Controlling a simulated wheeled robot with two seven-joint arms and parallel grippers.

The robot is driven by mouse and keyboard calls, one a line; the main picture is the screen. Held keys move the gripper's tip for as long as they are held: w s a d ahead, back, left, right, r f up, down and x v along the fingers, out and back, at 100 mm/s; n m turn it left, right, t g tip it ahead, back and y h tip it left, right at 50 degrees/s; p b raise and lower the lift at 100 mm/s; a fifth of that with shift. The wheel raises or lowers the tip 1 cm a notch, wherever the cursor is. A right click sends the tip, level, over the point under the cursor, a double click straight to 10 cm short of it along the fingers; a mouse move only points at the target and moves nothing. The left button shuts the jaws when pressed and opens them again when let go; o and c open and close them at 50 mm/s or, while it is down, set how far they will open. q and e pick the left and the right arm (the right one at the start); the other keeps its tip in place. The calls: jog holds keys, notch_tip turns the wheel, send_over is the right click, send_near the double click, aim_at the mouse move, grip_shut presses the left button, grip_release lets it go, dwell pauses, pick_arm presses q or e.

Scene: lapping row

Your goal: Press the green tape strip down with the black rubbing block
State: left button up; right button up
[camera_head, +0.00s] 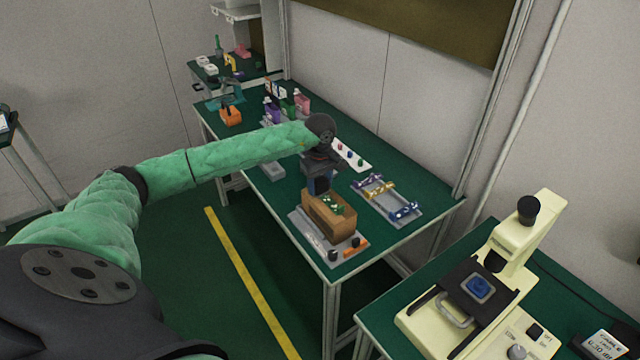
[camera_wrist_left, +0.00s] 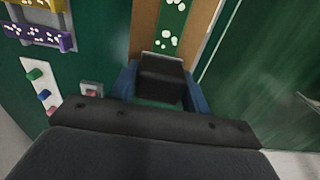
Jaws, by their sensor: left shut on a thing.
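A brown block (camera_head: 322,217) stands on a grey tray near the front corner of the long green table. The green tape strip (camera_head: 333,204), with white spots, lies along its top; it also shows in the left wrist view (camera_wrist_left: 172,28). My left gripper (camera_head: 319,186) is at the far end of the brown block, pointing down. Its blue fingers are shut on the black rubbing block (camera_wrist_left: 161,77), which sits over the near part of the strip in the wrist view and hides it there. I cannot tell whether it touches the tape. My right gripper is not in view.
The grey tray (camera_head: 302,222) also holds an orange piece (camera_head: 355,242) and dark cups. To the right is a grey rack (camera_head: 402,216) with purple, yellow and blue parts. A white strip (camera_head: 350,153) with coloured pegs lies behind. A cream machine (camera_head: 522,240) stands on the right table.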

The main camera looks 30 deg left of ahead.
pick_arm(q)
jog(key=shift+r, duration=0.55)
jog(key=shift+r+p, duration=0.5)
jog(key=shift+r, duration=2.4)
